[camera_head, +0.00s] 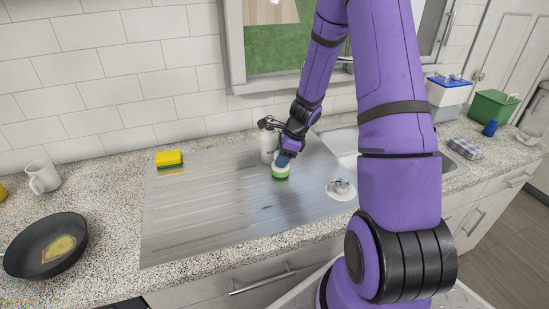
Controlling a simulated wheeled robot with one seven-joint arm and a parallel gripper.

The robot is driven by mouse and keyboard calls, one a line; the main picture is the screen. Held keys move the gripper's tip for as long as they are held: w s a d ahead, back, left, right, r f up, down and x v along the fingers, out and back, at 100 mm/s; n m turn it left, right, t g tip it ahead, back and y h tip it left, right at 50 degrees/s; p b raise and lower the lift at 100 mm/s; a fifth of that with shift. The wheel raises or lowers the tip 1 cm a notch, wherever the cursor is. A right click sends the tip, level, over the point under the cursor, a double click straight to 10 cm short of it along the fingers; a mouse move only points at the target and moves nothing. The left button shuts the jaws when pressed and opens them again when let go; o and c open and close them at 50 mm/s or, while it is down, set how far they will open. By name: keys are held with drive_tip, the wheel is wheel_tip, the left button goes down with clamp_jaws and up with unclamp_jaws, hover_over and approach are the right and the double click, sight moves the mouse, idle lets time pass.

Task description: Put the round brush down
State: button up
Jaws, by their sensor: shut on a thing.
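The round brush (281,172) has a green and white round head and a blue upper part. It is upright at the middle right of the metal drainboard (205,205). My gripper (287,154) is above it, shut on its blue upper part. The fingertips are small and partly hidden by my wrist. I cannot tell whether the brush head touches the drainboard or hovers just above it.
A white spray bottle (267,146) stands close behind the brush. A yellow sponge (169,158) lies at the drainboard's back left. A white drain piece (341,189) is to the right. A pan (46,245) and mug (43,177) are at left. The drainboard's left half is clear.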

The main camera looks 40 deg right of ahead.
drive_tip(key=shift+w+a, duration=0.2)
drive_tip(key=shift+a, duration=0.1)
drive_tip(key=shift+f, duration=0.25)
drive_tip(key=shift+d, duration=0.2)
drive_tip(key=shift+a, duration=0.15)
drive_tip(key=shift+f, duration=0.15)
drive_tip(key=o, duration=1.1)
